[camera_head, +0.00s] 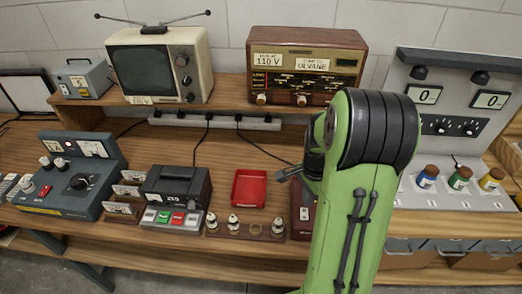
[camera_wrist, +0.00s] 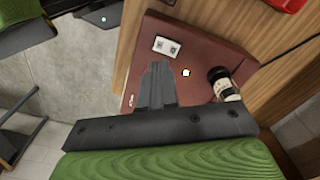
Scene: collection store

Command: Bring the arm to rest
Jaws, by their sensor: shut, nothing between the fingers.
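My arm (camera_head: 350,200), green with black joints, stands in front of the bench in the head view, bent at the top. It hides part of the bench behind it. My gripper (camera_wrist: 157,85) shows in the wrist view, its dark grey fingers together with nothing between them. The fingers are over a dark red panel (camera_wrist: 195,50) with a small white socket plate (camera_wrist: 166,47) on it. I cannot tell whether the fingertips touch the panel. The gripper itself is not clear in the head view.
A dark, white-banded cylinder (camera_wrist: 224,85) is close right of the fingers. The wooden bench carries a red tray (camera_head: 249,189), a rack of white pieces (camera_head: 245,229), a black printer-like box (camera_head: 177,188) and small bottles (camera_head: 459,178). A television (camera_head: 160,65) and radio (camera_head: 305,65) stand on the shelf.

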